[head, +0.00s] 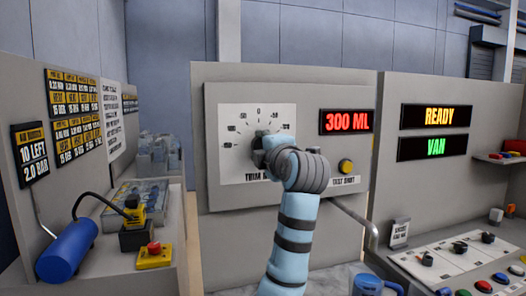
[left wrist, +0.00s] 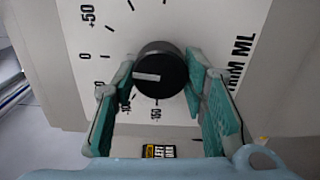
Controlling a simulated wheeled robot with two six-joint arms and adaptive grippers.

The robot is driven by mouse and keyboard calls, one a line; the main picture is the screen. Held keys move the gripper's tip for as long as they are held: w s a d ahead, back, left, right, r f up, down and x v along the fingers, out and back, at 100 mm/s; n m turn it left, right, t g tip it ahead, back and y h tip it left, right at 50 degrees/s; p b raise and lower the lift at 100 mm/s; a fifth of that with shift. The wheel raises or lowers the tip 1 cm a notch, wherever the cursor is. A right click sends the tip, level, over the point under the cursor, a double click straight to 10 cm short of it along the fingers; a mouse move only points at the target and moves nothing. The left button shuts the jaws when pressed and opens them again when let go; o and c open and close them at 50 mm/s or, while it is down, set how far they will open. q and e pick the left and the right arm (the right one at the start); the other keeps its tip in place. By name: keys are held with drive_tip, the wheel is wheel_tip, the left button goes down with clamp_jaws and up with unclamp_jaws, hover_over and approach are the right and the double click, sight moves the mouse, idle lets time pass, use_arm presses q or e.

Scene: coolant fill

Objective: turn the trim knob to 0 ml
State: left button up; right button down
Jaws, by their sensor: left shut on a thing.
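The trim knob (left wrist: 162,72) is black with a white pointer line. In the left wrist view the line points left, roughly toward the 0 mark; I cannot tell whether it is exactly on it. The white trim dial (head: 235,125) has 0 at its top in the head view and lies on its side in the wrist view (left wrist: 105,20). My left gripper (head: 270,150) is in front of the dial and hides most of the knob in the head view. Its teal pads (left wrist: 163,95) are closed on either side of the knob. My right gripper is not in view.
A red display (head: 347,122) reads 300 ML, above a yellow button (head: 346,167). The right panel shows READY (head: 434,116) and VAN (head: 433,148). A blue cylinder (head: 67,250) lies on the left bench. A bent metal pipe (head: 358,220) sticks out below the button.

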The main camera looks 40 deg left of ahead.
use_arm(q)
drive_tip(key=shift+f+n, duration=0.15)
drive_tip(key=shift+n, duration=0.35)
drive_tip(key=o, duration=1.2)
drive_tip(key=shift+c, duration=0.2)
drive_tip(key=shift+s+d, duration=0.1)
drive_tip(key=v, duration=1.2)
